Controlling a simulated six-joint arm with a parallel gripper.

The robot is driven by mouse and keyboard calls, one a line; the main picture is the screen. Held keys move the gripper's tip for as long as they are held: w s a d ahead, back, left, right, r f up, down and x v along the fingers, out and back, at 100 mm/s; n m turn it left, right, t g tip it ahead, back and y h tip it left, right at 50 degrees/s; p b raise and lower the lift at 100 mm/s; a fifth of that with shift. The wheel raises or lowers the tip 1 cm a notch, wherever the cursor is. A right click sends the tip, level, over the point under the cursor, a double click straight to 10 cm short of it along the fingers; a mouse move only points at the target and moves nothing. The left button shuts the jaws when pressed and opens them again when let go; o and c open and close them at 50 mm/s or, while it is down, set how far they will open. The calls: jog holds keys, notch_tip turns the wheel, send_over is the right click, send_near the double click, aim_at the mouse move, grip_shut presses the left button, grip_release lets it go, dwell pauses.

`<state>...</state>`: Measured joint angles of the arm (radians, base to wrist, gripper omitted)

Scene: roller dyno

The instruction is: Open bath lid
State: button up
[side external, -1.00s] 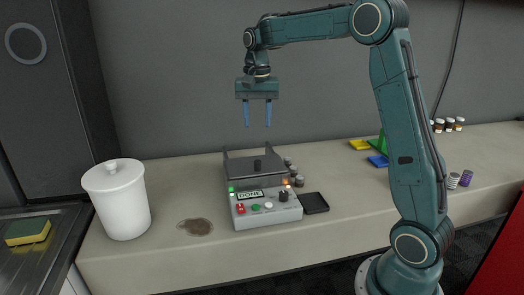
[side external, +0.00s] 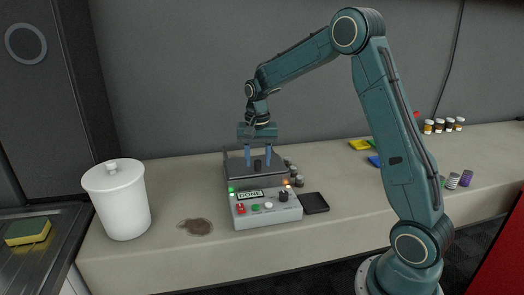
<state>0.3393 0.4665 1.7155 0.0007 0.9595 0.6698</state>
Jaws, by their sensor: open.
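The bath is a grey machine (side external: 266,216) on the bench with a front panel of buttons, a dark knob and a display reading "DONE". Its dark lid (side external: 236,169) lies flat on top and looks closed. A short black knob (side external: 258,165) stands up from the lid. My gripper (side external: 258,164) points straight down with its two blue fingers apart, one on each side of the lid knob in this view. Whether the fingers touch the knob or the lid cannot be told.
Several bottles (side external: 440,127) stand at the far right. The front bench edge is clear.

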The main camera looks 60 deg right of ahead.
jog(key=shift+f, duration=0.35)
grip_shut()
jog(key=shift+w+d+r, duration=0.1)
jog(key=shift+w+d, duration=3.05)
grip_release()
